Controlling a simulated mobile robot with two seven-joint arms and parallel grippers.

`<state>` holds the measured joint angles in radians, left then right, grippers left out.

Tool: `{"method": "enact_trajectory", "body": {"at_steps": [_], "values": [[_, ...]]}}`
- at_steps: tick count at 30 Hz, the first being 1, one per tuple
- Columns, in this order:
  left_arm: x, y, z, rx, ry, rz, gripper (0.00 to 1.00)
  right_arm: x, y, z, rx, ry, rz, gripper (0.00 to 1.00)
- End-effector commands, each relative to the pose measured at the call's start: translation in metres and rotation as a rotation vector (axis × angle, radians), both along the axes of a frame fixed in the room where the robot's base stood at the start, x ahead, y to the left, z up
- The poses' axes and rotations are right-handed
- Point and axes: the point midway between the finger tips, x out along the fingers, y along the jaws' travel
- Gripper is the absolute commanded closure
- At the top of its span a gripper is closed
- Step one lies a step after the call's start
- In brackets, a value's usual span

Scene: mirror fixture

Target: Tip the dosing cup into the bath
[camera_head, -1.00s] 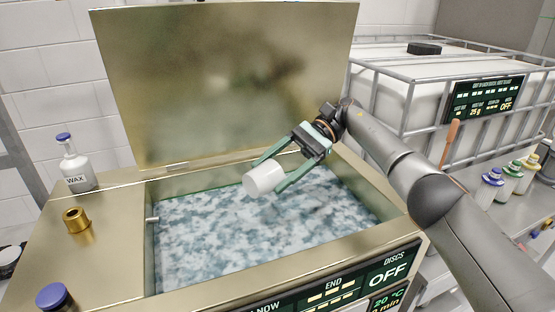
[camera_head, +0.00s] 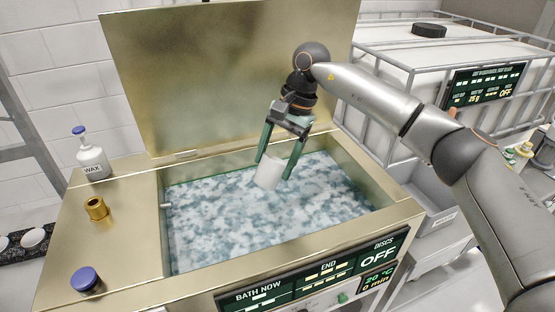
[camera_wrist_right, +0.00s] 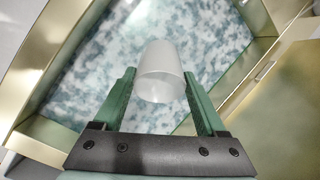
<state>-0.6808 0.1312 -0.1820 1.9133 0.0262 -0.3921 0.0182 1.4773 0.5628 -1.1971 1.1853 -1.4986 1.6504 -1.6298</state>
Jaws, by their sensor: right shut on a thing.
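The dosing cup (camera_head: 269,173) is small, white and translucent. My right gripper (camera_head: 272,167) is shut on it, with the green fingers on either side of its wall. The cup hangs low over the bath (camera_head: 300,250), near upright with a slight tilt. In the right wrist view the cup (camera_wrist_right: 160,72) sits between both fingers, with the mottled bath surface behind it. What is inside the cup does not show. The bath is a brass-coloured tank of blue-white mottled liquid. My left gripper is out of view.
A raised brass lid (camera_head: 230,80) stands behind the bath. On the left ledge are a WAX bottle (camera_head: 92,158), a brass ring (camera_head: 96,208) and a blue-capped container (camera_head: 86,280). A caged white tank (camera_head: 400,75) stands at the back right.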

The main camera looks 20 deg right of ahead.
Motion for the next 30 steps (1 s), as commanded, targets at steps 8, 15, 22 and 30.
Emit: {"method": "enact_trajectory", "body": {"at_steps": [8,15,22,30], "values": [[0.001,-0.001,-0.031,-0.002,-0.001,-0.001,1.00,-0.004,0.010,-0.004,-0.344,-0.155,0.005,0.77],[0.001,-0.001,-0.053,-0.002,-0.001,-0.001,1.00,-0.006,0.015,-0.005,-0.580,-0.257,0.004,0.77],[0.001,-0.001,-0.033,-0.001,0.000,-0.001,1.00,-0.006,0.014,0.022,-0.620,-0.272,-0.002,0.77],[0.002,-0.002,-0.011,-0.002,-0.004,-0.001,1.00,-0.006,0.014,0.045,-0.619,-0.271,-0.001,0.77]]}}
